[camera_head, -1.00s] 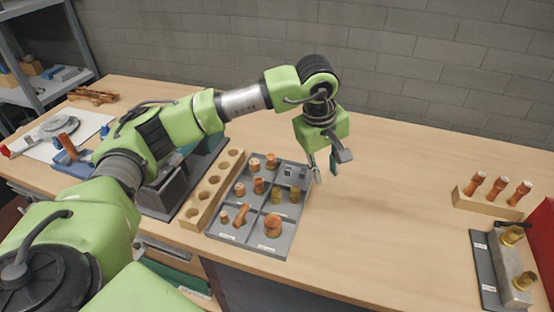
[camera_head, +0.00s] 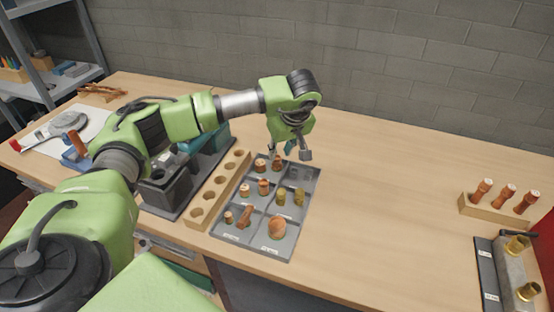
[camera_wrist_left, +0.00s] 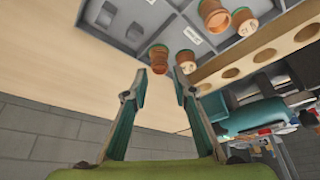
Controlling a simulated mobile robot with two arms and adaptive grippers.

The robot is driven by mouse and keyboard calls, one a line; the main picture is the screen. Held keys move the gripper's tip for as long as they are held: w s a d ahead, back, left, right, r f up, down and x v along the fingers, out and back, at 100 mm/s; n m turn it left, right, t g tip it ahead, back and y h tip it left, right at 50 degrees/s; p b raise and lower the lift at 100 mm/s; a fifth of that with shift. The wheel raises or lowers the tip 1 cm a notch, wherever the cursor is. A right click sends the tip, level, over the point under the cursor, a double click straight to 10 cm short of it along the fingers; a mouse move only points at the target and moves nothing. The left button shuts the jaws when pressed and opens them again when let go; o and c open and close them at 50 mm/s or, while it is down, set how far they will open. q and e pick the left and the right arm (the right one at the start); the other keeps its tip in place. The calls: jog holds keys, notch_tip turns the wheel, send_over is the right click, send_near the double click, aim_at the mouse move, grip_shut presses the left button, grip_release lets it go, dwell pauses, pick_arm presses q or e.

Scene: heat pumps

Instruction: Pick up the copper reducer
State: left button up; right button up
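My left gripper (camera_head: 288,150) is open and empty, pointing down above the back edge of the grey compartment tray (camera_head: 320,172). Two small copper fittings, a left one (camera_head: 260,165) and a right one (camera_head: 277,164), stand in the tray's back-left compartment, just below and left of the gripper. In the left wrist view both fittings, (camera_wrist_left: 158,58) and (camera_wrist_left: 186,62), show just beyond the open fingertips (camera_wrist_left: 158,82), apart from them. I cannot tell which fitting is the reducer. My right gripper is not in view.
Other tray compartments hold copper pieces (camera_head: 263,187), brass pieces (camera_head: 298,197) and a large copper piece (camera_head: 277,228). A wooden block with holes (camera_head: 215,190) stands left of the tray. A wooden rack of copper-topped pieces (camera_head: 490,208) is far right. The bench between is clear.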

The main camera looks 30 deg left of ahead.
aim_at(277, 157)
pick_arm(q)
jog(key=p+x, duration=0.1)
jog(key=x, duration=0.3)
jog(key=shift+w+a+r, duration=0.1)
jog(key=shift+r, duration=0.05)
jog(key=shift+a+f, duration=0.1)
jog(key=shift+f, duration=0.2)
jog(key=c, duration=0.7)
